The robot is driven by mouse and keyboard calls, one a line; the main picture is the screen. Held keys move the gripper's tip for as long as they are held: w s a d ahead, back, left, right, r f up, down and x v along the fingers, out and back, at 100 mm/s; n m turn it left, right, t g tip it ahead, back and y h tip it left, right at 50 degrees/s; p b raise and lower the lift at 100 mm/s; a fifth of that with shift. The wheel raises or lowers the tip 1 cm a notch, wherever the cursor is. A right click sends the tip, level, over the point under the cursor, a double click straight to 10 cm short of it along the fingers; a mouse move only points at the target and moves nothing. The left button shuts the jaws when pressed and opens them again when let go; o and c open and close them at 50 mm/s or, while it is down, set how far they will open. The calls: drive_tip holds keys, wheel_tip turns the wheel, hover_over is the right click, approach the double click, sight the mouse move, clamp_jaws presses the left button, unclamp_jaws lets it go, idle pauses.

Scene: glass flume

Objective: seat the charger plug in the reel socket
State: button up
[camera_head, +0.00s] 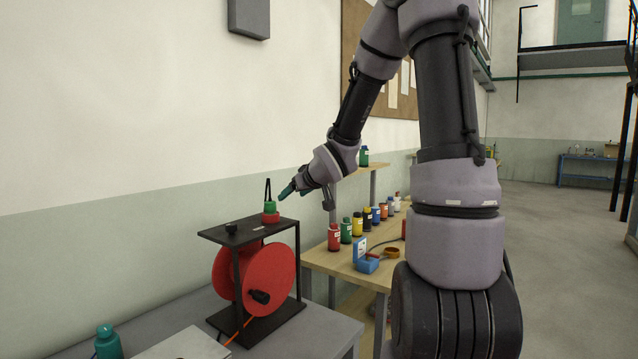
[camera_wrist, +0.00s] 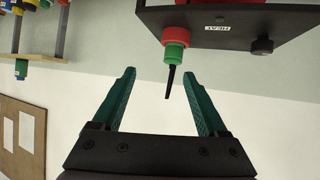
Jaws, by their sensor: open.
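The charger plug (camera_head: 269,206) is green with a thin black stalk rising from it. It stands upright on the red socket (camera_head: 270,218) on the reel's top plate; how deep it sits I cannot tell. In the wrist view, which is upside down, the plug (camera_wrist: 173,54) meets the red socket (camera_wrist: 177,35) beside a label reading "HEAT". My gripper (camera_head: 287,190) is just right of and above the plug. In the wrist view my gripper (camera_wrist: 160,75) has its green fingers apart, empty, with the black stalk's end showing between them near the right finger.
The red cable reel (camera_head: 262,282) hangs in a black frame on a grey bench. A black knob (camera_head: 231,228) is on its top plate. A green bottle (camera_head: 108,342) stands at front left. Several coloured bottles (camera_head: 357,223) line the wooden bench to the right. The wall is behind.

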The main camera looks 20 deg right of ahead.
drive_tip(key=s+d+r+m+g+h, duration=0.3)
drive_tip(key=s+r, duration=0.4)
drive_tip(key=s, duration=0.6)
drive_tip(key=s+a+r+m+g+y, duration=0.1)
drive_tip(key=s+m, duration=0.1)
drive_tip(key=s, duration=0.6)
drive_tip(key=s+a+r+m+y, duration=0.1)
drive_tip(key=s+a+r+m, duration=0.1)
drive_tip(key=s, duration=0.7)
drive_tip(key=shift+s+a+g+y, duration=0.2)
drive_tip(key=shift+s+g+y, duration=0.05)
drive_tip(key=shift+g+y, duration=0.15)
